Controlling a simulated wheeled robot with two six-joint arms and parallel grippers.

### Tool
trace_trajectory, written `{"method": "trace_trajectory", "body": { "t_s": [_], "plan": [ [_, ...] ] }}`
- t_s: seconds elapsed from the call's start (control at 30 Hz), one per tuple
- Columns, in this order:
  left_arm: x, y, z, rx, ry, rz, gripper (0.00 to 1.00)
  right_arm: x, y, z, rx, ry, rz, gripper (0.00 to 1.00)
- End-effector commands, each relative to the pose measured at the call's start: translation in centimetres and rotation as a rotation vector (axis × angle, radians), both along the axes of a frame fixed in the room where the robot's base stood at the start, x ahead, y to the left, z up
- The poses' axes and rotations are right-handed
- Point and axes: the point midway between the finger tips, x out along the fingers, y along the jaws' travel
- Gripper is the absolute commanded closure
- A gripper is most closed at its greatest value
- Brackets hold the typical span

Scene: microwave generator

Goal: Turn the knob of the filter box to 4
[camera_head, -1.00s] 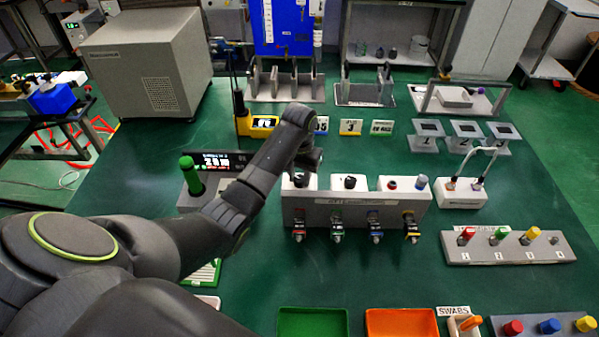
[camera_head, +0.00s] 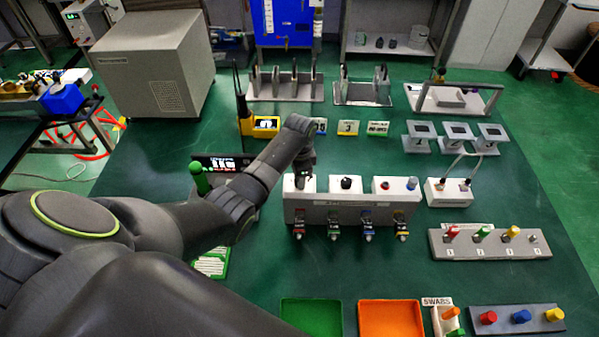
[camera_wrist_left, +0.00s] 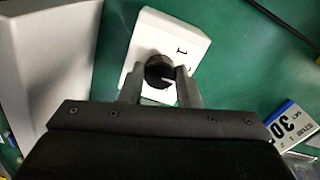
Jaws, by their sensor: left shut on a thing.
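A white box (camera_head: 292,184) stands at the left end of a row of white boxes in the middle of the table. I take it as the filter box, but cannot read a name on it. In the left wrist view the white box (camera_wrist_left: 190,38) has a black knob (camera_wrist_left: 158,70) on its face and a printed "1" beside it. A pale pointer line shows on the knob. My left gripper (camera_wrist_left: 160,82) is shut on the knob, one finger on each side. In the head view my left gripper (camera_head: 303,170) hides most of this knob. My right gripper is out of view.
A grey panel (camera_head: 350,216) with several coloured valves fronts the white boxes. A middle box carries another black knob (camera_head: 347,183). A green tray (camera_head: 311,317) and an orange tray (camera_head: 391,318) lie near the front. A large grey cabinet (camera_head: 158,62) stands at back left.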

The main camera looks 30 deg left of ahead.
Motion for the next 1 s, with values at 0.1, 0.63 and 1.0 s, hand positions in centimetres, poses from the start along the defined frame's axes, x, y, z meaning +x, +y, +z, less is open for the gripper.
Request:
{"method": "trace_trajectory", "body": {
  "t_s": [0.1, 0.63, 1.0],
  "plan": [
    [0.1, 0.0, 0.3, -0.002, -0.003, -0.099, 0.93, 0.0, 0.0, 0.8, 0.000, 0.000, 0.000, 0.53],
    [0.2, -0.1, 0.2, -0.001, -0.005, -0.359, 0.93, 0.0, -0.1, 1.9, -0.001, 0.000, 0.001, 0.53],
    [0.2, -0.1, 0.2, -0.001, -0.007, -0.381, 0.93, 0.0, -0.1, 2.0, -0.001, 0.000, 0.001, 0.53]
  ]
}}
